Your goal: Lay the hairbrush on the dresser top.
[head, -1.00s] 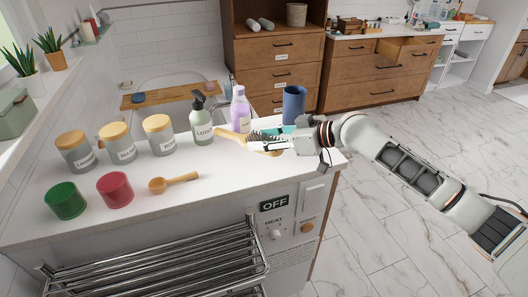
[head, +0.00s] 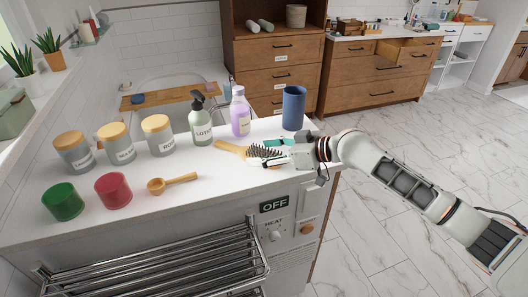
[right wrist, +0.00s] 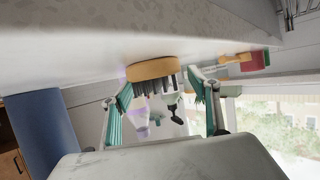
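The hairbrush (head: 232,148) has a tan wooden body and dark bristles. It lies bristles up on the white counter, its handle pointing left. My right gripper (head: 275,152) is at its bristled head, low over the counter. In the right wrist view the counter is at the top, and the brush head (right wrist: 153,70) shows just beyond and between the spread green-padded fingers (right wrist: 163,108). A low wooden dresser (head: 375,75) with drawers stands at the back right. My left gripper is not in view.
On the counter (head: 130,210) stand a lotion bottle (head: 201,124), a purple bottle (head: 240,112), a blue cup (head: 293,107), lidded jars, green and red pots and a wooden scoop (head: 172,183). The dresser's near top is bare; items stand at its back. Floor at right is clear.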

